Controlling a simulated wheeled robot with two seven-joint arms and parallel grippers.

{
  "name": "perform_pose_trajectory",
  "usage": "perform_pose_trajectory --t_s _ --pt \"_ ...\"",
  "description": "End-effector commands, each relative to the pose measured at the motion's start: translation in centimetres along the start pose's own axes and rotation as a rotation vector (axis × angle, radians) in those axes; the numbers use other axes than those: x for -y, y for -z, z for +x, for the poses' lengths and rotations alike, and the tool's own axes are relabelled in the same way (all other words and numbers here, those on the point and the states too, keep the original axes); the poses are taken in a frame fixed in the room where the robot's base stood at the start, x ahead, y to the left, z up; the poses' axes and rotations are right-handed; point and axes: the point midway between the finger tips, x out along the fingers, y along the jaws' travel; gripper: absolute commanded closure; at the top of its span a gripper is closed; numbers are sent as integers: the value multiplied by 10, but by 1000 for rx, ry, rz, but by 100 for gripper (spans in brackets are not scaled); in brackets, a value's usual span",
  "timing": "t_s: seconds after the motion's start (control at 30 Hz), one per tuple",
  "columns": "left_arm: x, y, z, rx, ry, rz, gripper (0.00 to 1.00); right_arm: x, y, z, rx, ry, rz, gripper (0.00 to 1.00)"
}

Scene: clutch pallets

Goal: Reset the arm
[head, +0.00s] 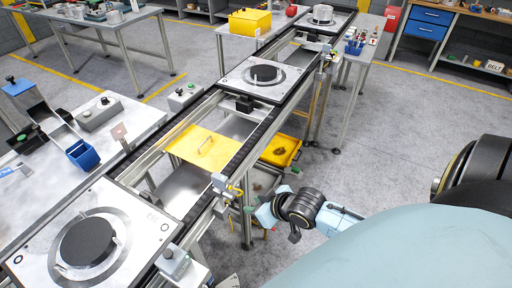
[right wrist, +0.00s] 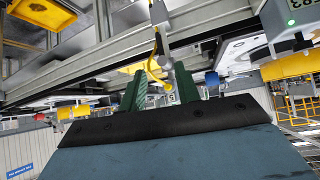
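My right arm comes in from the right in the head view. Its wrist and right gripper (head: 265,214) are low beside the conveyor frame (head: 246,205), and the fingertips are hard to make out there. In the right wrist view the two green fingers of my right gripper (right wrist: 160,92) stand apart with nothing held between them. A yellow cable or hook (right wrist: 155,68) on the conveyor's side shows beyond the fingers; I cannot tell whether they touch it. My left gripper is not in view.
Pallets with dark discs (head: 88,242) (head: 264,73) sit on the conveyor. A yellow plate (head: 203,146) with a handle lies between the rails, and a yellow tray (head: 281,150) is lower down. A workbench (head: 60,170) stands left. Open floor (head: 400,130) lies right.

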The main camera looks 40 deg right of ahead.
Motion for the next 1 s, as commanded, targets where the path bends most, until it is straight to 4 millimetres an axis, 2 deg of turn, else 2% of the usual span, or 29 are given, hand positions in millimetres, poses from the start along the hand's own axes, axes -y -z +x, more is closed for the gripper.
perform_pose_trajectory --t_s 0.33,0.47,0.57,0.67,0.8,0.87,1.0 --pt "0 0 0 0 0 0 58 0 -1 1 1 0 0 68" --pt "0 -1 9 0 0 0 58 -4 -23 16 26 -13 9 68" --pt "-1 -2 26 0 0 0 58 -12 -68 44 77 -39 24 68" --pt "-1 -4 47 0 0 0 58 -18 -136 78 151 -69 38 68" --pt "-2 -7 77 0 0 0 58 -18 -238 117 267 -99 45 68" --pt "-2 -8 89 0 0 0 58 -14 -282 129 318 -106 44 68" --pt "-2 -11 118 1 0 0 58 5 -387 147 443 -105 34 68"
